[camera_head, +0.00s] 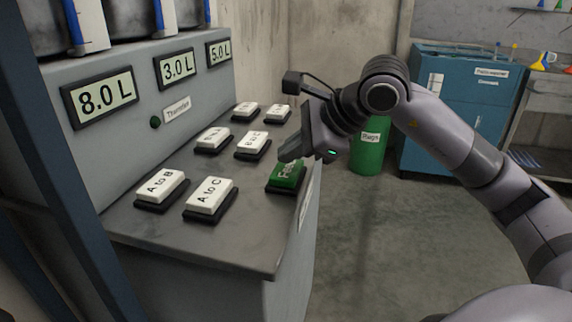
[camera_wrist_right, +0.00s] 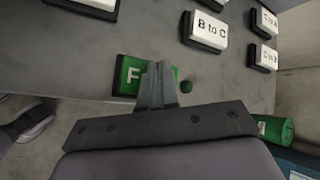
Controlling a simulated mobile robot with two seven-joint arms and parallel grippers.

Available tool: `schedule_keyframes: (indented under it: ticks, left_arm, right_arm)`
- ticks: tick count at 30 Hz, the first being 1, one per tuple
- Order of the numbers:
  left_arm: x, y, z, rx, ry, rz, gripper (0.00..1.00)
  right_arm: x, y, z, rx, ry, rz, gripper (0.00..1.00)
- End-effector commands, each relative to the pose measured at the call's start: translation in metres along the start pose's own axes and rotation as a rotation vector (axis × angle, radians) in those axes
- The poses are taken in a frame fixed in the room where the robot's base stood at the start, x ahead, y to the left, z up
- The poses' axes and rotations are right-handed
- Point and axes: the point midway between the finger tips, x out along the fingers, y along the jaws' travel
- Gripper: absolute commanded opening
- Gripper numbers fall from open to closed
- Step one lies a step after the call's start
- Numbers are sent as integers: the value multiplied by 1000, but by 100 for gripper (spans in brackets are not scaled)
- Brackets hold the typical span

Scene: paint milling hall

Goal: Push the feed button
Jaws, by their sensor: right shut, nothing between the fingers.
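The green feed button (camera_head: 287,177) sits in a dark frame near the right edge of the sloped console top (camera_head: 240,241). Part of its label shows; my right gripper (camera_head: 287,152) hides its far part. In the right wrist view the shut fingers (camera_wrist_right: 157,75) lie in front of the green button (camera_wrist_right: 129,75), covering the middle of it, with its "F" visible to their left. The fingers hold nothing. The tips look very close to the button, but I cannot tell whether they touch it. My left gripper is not in view.
White buttons "A to B" (camera_head: 161,187), "A to C" (camera_head: 210,197) and several others stand left of and behind the feed button. Displays read 8.0 L (camera_head: 100,97), 3.0 L (camera_head: 176,68) and 5.0 L (camera_head: 219,53). A green bin (camera_head: 369,152) and blue cabinet (camera_head: 455,110) stand beyond.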

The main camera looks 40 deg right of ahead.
Motion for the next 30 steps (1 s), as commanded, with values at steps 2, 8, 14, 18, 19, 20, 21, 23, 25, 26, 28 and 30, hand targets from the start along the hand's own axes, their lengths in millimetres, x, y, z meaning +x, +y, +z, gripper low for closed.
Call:
schedule_keyframes:
  ticks: [2,8,14,18,19,20,21,23,25,26,28,30]
  left_arm:
    - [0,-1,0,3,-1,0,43]
    - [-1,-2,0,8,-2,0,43]
    - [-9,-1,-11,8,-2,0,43]
    - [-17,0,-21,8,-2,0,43]
    - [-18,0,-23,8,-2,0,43]
    - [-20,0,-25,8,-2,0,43]
    - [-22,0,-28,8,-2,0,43]
    - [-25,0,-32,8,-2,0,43]
    - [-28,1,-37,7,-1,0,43]
    - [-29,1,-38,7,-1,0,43]
    - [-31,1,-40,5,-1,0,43]
    - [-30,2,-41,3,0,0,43]
  right_arm:
    - [0,0,0,0,1,1,0]
    - [-1,-1,1,0,0,0,0]
    - [-13,-9,9,0,-1,-1,0]
    - [-23,-17,17,0,-1,-1,0]
    - [-25,-18,18,0,-1,0,0]
    - [-27,-20,20,0,-1,0,0]
    - [-30,-22,22,0,-1,0,0]
    - [-34,-25,25,0,-1,0,0]
    - [-39,-28,28,0,-1,0,0]
    - [-40,-29,30,0,-1,0,0]
    - [-42,-31,31,0,-1,0,0]
    - [-43,-31,31,0,-1,1,0]
